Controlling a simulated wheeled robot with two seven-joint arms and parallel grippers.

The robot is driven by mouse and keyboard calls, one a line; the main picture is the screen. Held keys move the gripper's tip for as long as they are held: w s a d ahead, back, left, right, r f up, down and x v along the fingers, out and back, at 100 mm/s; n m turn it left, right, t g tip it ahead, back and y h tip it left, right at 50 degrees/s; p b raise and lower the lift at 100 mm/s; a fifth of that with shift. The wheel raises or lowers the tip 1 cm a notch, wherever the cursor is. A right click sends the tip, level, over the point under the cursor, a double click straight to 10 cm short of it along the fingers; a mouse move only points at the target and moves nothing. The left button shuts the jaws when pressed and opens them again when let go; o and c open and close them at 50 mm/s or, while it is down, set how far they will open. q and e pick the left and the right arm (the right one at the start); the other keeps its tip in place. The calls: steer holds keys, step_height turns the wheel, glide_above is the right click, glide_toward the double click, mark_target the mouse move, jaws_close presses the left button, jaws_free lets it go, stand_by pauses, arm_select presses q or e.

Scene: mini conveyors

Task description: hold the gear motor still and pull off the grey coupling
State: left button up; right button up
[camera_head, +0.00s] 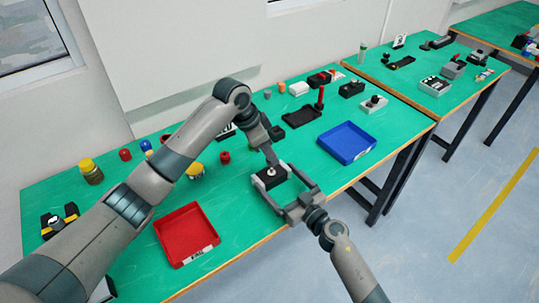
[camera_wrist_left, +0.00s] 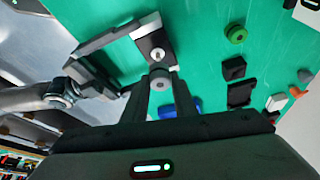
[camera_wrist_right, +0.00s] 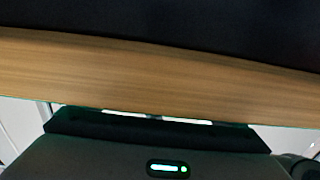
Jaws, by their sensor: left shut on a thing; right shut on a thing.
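The black gear motor (camera_head: 268,182) sits on the green table near its front edge. In the left wrist view the gear motor (camera_wrist_left: 146,43) shows a bare silver shaft. My right gripper (camera_head: 281,181) is shut on the motor, with its grey fingers beside it. My left gripper (camera_head: 270,161) is above the motor. In the left wrist view its fingertips (camera_wrist_left: 161,82) are shut on the round grey coupling (camera_wrist_left: 160,84). The coupling shows beside the shaft and looks apart from it. The right wrist view shows neither motor nor coupling.
A red tray (camera_head: 187,234) stands left of the motor and a blue tray (camera_head: 346,143) right of it, both looking empty. Several small parts lie behind. The table's wooden edge (camera_wrist_right: 160,78) fills much of the right wrist view.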

arm_select(q)
steer(key=shift+r, duration=0.2)
arm_select(e)
steer(key=shift+s+f, duration=0.2)
steer(key=shift+f, duration=0.25)
steer(key=o, duration=1.1)
steer(key=shift+w+r, duration=0.15)
steer(key=shift+s+d, duration=0.3)
steer(key=shift+s, duration=0.1)
steer(key=v, duration=1.1)
